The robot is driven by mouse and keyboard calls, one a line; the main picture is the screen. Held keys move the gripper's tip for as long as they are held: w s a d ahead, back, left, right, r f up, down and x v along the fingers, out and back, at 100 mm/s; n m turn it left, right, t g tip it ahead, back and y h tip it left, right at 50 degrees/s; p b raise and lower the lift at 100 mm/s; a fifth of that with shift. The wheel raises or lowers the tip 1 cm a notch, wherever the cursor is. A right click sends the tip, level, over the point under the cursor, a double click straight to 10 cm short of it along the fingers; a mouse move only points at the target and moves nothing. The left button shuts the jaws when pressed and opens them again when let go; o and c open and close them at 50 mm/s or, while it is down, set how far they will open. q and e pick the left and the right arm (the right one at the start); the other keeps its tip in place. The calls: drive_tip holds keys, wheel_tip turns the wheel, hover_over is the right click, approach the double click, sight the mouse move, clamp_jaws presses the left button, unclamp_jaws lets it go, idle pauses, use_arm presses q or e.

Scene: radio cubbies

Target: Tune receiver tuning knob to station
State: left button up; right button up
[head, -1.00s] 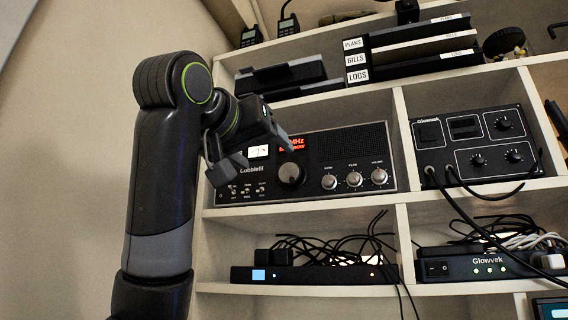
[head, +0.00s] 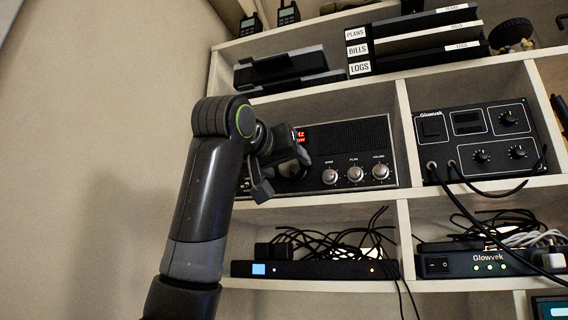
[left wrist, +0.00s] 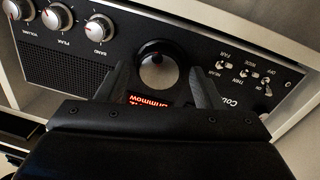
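The receiver (head: 350,140) is a black radio with a speaker grille and a red lit display (head: 301,136), in the upper middle cubby. My left gripper (head: 281,164) is in front of its left half and hides part of the display and most of the tuning knob. In the left wrist view the receiver appears upside down. There the large round tuning knob (left wrist: 158,66) lies between my two spread fingers, with a gap on each side. The display (left wrist: 151,99) shows red characters, partly covered, which I cannot fully read. My right gripper is in neither view.
Three small knobs (head: 355,173) are right of the tuning knob; toggle switches (left wrist: 244,75) are on its other side. A Glowvek panel (head: 478,140) with cables fills the right cubby. A cabled black box (head: 310,270) sits below. Labelled trays (head: 420,48) are above.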

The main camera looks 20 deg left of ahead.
use_arm(q)
drive_tip(key=c, duration=0.7)
drive_tip(key=shift+c, duration=0.3)
drive_tip(key=shift+m, duration=0.4)
drive_tip(key=shift+r+m+p, duration=0.1)
drive_tip(key=shift+m+p, duration=0.3)
drive_tip(key=m+p, duration=0.1)
drive_tip(key=m, duration=0.2)
drive_tip(key=shift+m+y+p, duration=0.3)
drive_tip(key=shift+m+p, duration=0.5)
drive_tip(key=shift+m, duration=1.3)
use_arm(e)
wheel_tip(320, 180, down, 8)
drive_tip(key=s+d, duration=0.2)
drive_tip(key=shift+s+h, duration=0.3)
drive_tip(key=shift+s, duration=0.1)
